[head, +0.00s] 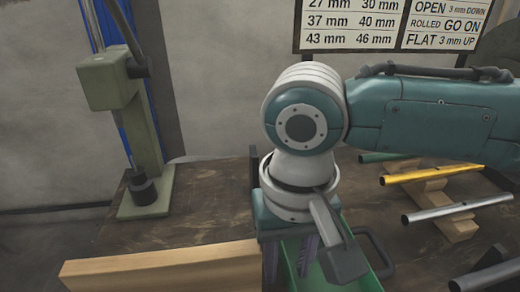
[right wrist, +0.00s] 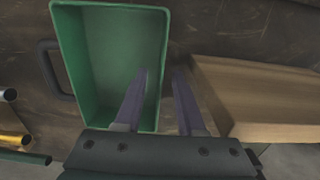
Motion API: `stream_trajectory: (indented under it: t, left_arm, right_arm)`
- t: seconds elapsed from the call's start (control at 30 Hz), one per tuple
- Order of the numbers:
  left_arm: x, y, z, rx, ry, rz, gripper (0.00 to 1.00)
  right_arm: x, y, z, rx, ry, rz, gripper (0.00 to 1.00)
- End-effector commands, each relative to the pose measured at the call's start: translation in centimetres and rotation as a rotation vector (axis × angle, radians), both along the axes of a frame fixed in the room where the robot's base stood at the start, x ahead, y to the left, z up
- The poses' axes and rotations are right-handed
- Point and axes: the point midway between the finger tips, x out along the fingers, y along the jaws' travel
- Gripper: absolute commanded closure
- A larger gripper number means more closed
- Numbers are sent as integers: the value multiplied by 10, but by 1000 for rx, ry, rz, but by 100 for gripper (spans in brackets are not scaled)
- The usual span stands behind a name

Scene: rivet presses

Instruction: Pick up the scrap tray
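The scrap tray is a green open box (right wrist: 108,50) with a dark handle (right wrist: 52,70) on its left side in the right wrist view. It looks empty there. In the head view the tray (head: 364,240) is mostly hidden under my right wrist, with a handle (head: 378,252) on its right. My right gripper (right wrist: 160,73) is open over the tray's edge. One finger lies over the inside and the other over the outside, with the side wall between them and gaps on both sides. How far down the fingers reach is unclear. My left gripper is not in view.
A wooden block (head: 165,268) lies close to the gripper. A green press (head: 125,110) stands at the left. Green, yellow and silver tubes (head: 445,212) rest on wooden supports at the right.

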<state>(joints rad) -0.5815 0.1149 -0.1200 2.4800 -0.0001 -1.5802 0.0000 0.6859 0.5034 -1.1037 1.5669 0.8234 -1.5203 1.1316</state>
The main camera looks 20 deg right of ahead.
Motion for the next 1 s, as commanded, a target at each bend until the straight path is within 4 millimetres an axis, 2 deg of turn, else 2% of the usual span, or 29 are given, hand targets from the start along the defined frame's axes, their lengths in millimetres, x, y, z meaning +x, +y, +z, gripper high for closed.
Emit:
stream_trajectory:
  t: [0.07,0.4,1.0]
  left_arm:
    - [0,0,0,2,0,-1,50]
    - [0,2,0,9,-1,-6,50]
    - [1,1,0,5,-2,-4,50]
  right_arm:
    - [0,0,0,0,0,0,62]
    - [0,0,1,0,0,0,100]
    - [0,0,1,0,0,0,100]
